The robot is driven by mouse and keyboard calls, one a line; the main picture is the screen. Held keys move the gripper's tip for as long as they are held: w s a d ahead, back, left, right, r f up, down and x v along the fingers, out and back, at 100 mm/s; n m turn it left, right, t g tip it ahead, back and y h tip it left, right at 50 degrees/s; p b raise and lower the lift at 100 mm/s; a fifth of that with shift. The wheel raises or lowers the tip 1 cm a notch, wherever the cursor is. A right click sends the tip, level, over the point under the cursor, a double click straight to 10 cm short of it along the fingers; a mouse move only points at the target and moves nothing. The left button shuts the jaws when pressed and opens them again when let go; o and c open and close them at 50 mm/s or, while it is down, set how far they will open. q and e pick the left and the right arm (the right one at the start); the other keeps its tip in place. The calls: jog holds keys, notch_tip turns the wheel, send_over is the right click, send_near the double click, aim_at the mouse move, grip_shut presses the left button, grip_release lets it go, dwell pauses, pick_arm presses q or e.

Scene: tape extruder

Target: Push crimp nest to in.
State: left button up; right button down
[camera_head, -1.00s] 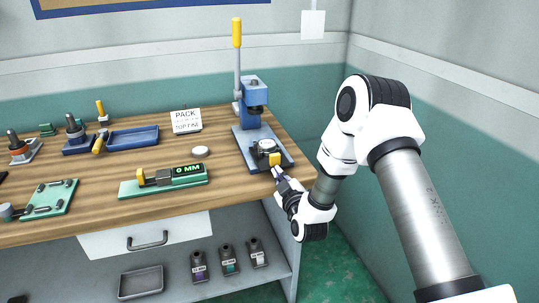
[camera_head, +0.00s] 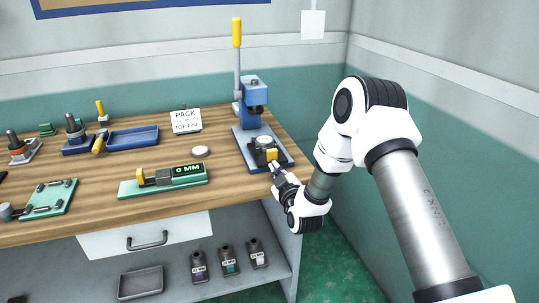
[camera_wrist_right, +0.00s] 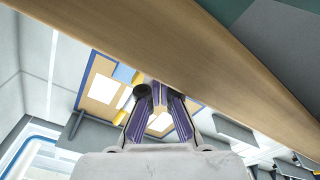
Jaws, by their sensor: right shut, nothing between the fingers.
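The blue crimp press (camera_head: 254,115) stands at the right end of the bench, with a tall yellow-topped lever. The crimp nest (camera_head: 264,143) is a dark block with a pale round top on the press base, in front of the press column. A yellow tab (camera_head: 272,155) is on its front. My right gripper (camera_head: 274,167) is shut and empty, with its tips at or very close to the tab; I cannot tell if they touch. The right wrist view shows its purple-padded fingers (camera_wrist_right: 158,98) near the bench edge. My left gripper is not in view.
A green gauge (camera_head: 165,180) reading 0 MM lies left of the press, with a white disc (camera_head: 200,151) behind it. A PACK sign (camera_head: 186,121) stands farther back. The wooden bench edge (camera_wrist_right: 150,50) crosses the wrist view. Bottles stand on the shelf below.

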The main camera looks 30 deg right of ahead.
jog(key=shift+w, duration=0.2)
jog(key=shift+w+d+r, duration=0.1)
jog(key=shift+r, duration=0.05)
jog(key=shift+s, duration=0.5)
jog(key=p+v, duration=0.1)
jog(key=v, duration=0.3)
jog(key=shift+w, duration=0.1)
jog(key=shift+f, duration=0.25)
